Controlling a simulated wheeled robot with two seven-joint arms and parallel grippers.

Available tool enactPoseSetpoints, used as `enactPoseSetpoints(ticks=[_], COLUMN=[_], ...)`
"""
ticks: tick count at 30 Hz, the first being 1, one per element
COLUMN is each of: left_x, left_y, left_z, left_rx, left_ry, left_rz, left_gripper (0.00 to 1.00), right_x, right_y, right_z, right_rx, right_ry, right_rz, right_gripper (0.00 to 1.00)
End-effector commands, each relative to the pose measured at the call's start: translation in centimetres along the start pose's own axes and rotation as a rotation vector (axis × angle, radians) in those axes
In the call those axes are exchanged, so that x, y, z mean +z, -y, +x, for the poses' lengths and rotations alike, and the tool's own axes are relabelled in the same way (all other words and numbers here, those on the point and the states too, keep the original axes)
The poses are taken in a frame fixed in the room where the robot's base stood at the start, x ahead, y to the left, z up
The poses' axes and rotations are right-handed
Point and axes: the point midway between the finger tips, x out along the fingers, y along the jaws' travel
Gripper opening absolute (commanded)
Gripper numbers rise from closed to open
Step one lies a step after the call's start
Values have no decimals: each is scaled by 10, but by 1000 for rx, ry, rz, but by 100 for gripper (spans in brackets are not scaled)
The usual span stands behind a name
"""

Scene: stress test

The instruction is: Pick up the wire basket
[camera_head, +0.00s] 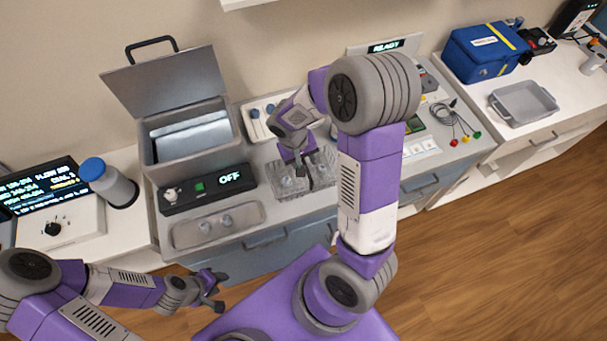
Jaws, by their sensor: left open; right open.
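The wire basket (283,185) is a pale, see-through mesh box on the counter, near its front edge. Small items inside it are too small to make out. My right gripper (299,178) is over the basket, pointing down, its open fingers at or inside the basket's top. I cannot tell whether they touch the wire. My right arm hides the basket's right side. My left gripper (217,291) is open and empty, low in front of the counter and apart from the basket.
An open metal bath (190,150) with a raised lid and an OFF control panel (208,188) stands left of the basket. A shallow tray (215,228) lies in front. A blue-capped bottle (108,183) is further left. A white tray (256,122) is behind the basket.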

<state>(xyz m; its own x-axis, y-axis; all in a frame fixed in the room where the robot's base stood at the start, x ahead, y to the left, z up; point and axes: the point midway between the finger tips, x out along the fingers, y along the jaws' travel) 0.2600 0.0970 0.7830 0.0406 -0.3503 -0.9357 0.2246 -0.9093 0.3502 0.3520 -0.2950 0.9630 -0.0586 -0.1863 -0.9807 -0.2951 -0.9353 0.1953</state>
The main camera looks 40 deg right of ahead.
Motion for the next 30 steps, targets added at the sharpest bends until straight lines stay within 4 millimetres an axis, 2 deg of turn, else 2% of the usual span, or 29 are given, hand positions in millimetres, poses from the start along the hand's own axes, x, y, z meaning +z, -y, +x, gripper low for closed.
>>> enactPoseSetpoints(ticks=[1, 4, 12, 21, 30], left_x=[0, -1, -1, -1, -1], left_y=[1, 1, 1, 1, 1], left_z=[2, 4, 3, 3, 3], left_rx=[0, 0, 0, 0, 0], left_ry=[-1, -1, -1, -1, -1], left_rz=[0, 0, 0, 0, 0], left_gripper=[43, 43, 43, 43, 43], right_x=[1, 0, 0, 0, -1], right_y=[0, 0, 0, 0, 0], right_z=[9, 19, 22, 21, 21], right_rx=[2, 1, 0, -1, -1], right_ry=[4, 2, -1, -1, -1], right_rz=[0, 0, -1, 0, 0], right_gripper=[41, 41, 41, 0, 0])
